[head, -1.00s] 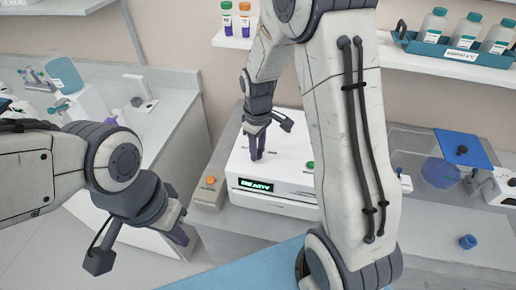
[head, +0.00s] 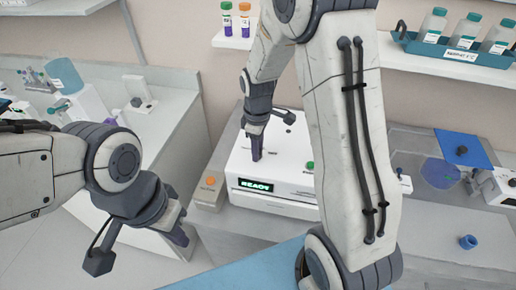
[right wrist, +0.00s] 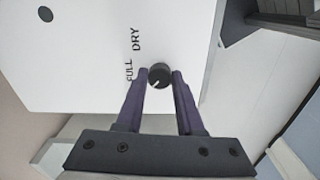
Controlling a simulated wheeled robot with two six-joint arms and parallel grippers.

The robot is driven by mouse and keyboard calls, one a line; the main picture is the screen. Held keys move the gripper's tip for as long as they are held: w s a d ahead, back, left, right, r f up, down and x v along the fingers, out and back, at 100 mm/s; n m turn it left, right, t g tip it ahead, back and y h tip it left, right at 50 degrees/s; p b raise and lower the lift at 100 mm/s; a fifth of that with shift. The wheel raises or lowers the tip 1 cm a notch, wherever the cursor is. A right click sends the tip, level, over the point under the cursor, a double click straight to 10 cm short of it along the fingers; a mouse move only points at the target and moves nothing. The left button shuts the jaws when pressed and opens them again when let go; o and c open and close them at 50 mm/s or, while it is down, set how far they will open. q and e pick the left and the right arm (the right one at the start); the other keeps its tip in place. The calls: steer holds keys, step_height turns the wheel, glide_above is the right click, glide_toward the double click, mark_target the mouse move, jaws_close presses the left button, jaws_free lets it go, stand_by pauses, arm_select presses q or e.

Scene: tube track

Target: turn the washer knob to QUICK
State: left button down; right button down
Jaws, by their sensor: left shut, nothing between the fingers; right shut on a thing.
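The washer (head: 290,165) is a white box with a green-lit READY display on its front. Its knob (right wrist: 159,76) is small, round and black, with a white pointer mark that points to the lower left in the right wrist view. The words FULL and DRY are printed beside it; no QUICK label is readable. My right gripper (right wrist: 159,80) is shut on the knob, with a purple finger on each side. In the head view the right gripper (head: 256,156) stands on the washer's top and hides the knob. My left gripper (head: 180,235) is shut and empty, left of the washer.
An orange button (head: 210,181) sits on a grey box left of the washer. A green button (head: 310,166) is at the washer's right, partly behind my arm. A blue cap (head: 467,242) lies on the right bench. A bottle tray (head: 455,49) stands on the shelf.

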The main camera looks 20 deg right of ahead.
steer(key=c, duration=0.5)
jaws_free()
steer(key=shift+c, duration=0.2)
steer(key=shift+r, duration=0.1)
step_height(320, 180, up, 10)
steer(key=b, duration=0.2)
steer(key=shift+r, duration=0.15)
